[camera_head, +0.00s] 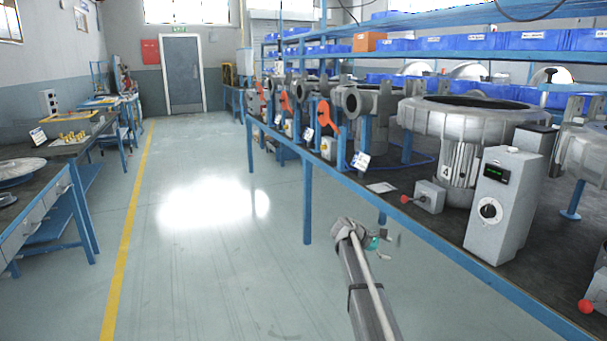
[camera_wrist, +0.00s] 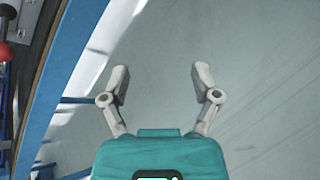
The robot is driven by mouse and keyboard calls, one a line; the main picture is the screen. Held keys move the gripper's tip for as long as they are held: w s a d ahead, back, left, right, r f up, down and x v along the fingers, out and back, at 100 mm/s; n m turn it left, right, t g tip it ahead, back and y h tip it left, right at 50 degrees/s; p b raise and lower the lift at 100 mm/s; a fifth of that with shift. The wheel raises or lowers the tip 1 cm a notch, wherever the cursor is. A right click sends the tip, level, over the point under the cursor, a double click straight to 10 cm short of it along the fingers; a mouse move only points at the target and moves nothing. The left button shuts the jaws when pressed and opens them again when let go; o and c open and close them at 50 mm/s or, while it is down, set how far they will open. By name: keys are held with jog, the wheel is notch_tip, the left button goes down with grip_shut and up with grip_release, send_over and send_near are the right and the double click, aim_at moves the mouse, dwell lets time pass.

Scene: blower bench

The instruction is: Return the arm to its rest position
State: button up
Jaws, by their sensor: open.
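My gripper (camera_head: 391,247) is at the end of my arm in the head view, over the floor just left of the bench's front edge. In the wrist view my gripper (camera_wrist: 160,85) has its two grey fingers spread apart, with only floor visible between them. It is open and empty. My arm reaches up from the bottom of the head view, with its lower part out of frame.
The blue-framed bench (camera_head: 455,262) runs along the right, bearing a large blower (camera_head: 460,122), a grey control box (camera_head: 503,205) and a red-knobbed box (camera_head: 428,197). The bench edge (camera_wrist: 70,75) is close on the left in the wrist view. Open floor (camera_head: 215,270) lies left.

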jog(key=s+a+f+m+y, duration=0.3)
jog(key=s+a+m+y, duration=0.1)
jog(key=s, duration=0.9)
jog(key=s+a+f+m+g+y, duration=0.1)
jog(key=s+a+f+m+y, duration=0.3)
jog(key=s, duration=0.9)
jog(key=s+a+f+m+y, duration=0.2)
jog(key=s+a+m+y, duration=0.25)
jog(key=s, duration=0.75)
notch_tip(320, 180, up, 29)
jog(key=p, duration=2.9)
jog(key=shift+a+n+p, duration=0.15)
jog(key=shift+n+p, duration=0.2)
jog(key=shift+n, duration=0.1)
jog(key=shift+s, duration=0.1)
